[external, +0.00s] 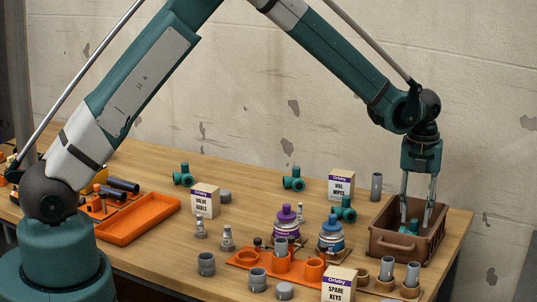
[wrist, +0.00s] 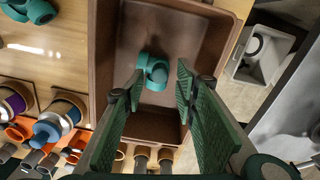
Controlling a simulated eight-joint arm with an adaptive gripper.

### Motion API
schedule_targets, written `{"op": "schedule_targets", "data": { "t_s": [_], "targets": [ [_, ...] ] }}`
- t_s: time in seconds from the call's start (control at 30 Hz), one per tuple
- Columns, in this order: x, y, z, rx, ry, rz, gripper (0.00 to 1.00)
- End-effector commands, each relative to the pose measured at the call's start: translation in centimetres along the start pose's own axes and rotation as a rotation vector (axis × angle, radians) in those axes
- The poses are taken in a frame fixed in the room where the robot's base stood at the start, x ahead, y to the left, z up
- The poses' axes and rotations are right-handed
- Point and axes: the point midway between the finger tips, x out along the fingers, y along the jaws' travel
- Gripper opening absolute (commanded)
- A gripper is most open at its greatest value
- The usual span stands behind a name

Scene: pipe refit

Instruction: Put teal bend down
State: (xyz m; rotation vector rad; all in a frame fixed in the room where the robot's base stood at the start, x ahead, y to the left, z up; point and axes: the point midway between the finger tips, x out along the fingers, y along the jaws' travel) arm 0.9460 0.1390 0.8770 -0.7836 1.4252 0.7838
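A teal bend (wrist: 152,70) lies inside the brown crate (wrist: 222,40), on its floor as far as the wrist view shows. In the external view the bend (external: 413,226) shows partly above the crate's near wall. My gripper (external: 418,212) points down into the crate (external: 390,247) over the bend. In the wrist view its fingers (wrist: 160,88) are spread, with a clear gap between the tips, and the bend shows beyond them. I see no finger closed on it. Whether a fingertip touches it I cannot tell.
Several other teal fittings stand on the table, one (external: 345,210) left of the crate. A Vial Wipes box (external: 341,186) and grey pipe (external: 376,186) stand behind it. An orange rack (external: 272,267) and Spare Keys box (external: 338,285) are in front left. An orange tray (external: 138,219) lies far left.

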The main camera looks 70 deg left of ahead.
Motion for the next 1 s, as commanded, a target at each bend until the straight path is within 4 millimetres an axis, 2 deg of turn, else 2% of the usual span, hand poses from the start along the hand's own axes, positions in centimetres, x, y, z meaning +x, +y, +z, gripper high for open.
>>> {"op": "schedule_targets", "data": {
  "t_s": [0.4, 0.6, 0.8, 1.0],
  "targets": [
    [-6.6, 0.0, 0.0, 0.0, 0.0, 0.0, 0.3],
    [-9.1, 0.0, 0.0, 0.0, 0.0, 0.0, 0.3],
    [-10.3, 0.0, 0.0, 0.0, 0.0, 0.0, 0.3],
    [-10.5, 0.0, 0.0, 0.0, 0.0, 0.0, 0.3]
  ]
}}
